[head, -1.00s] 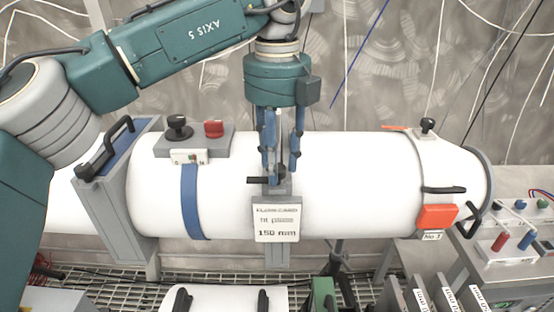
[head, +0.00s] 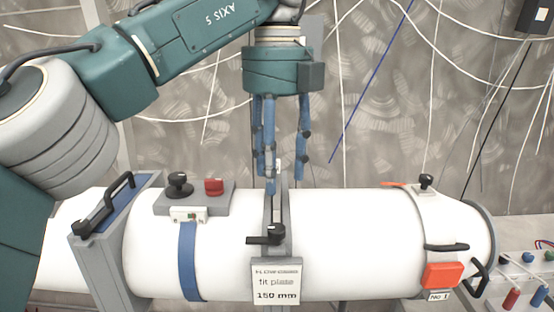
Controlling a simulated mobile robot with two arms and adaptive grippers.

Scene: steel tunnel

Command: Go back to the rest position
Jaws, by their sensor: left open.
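My left gripper (head: 284,172) hangs fingers down in the middle of the head view, its blue fingers spread apart. It is open and empty. Its fingertips are by the upright top of the grey bracket (head: 277,212) on the white pipe; I cannot tell whether they touch it. The bracket carries a black handle (head: 265,240) and a white "fit plate 150 mm" label (head: 276,283). My right gripper is not in view.
The white pipe (head: 350,240) runs across the picture. A grey frame with a black handle (head: 105,250), a box with a black knob and red button (head: 195,198), and an orange block (head: 443,276) sit along it. Cables hang on the back wall.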

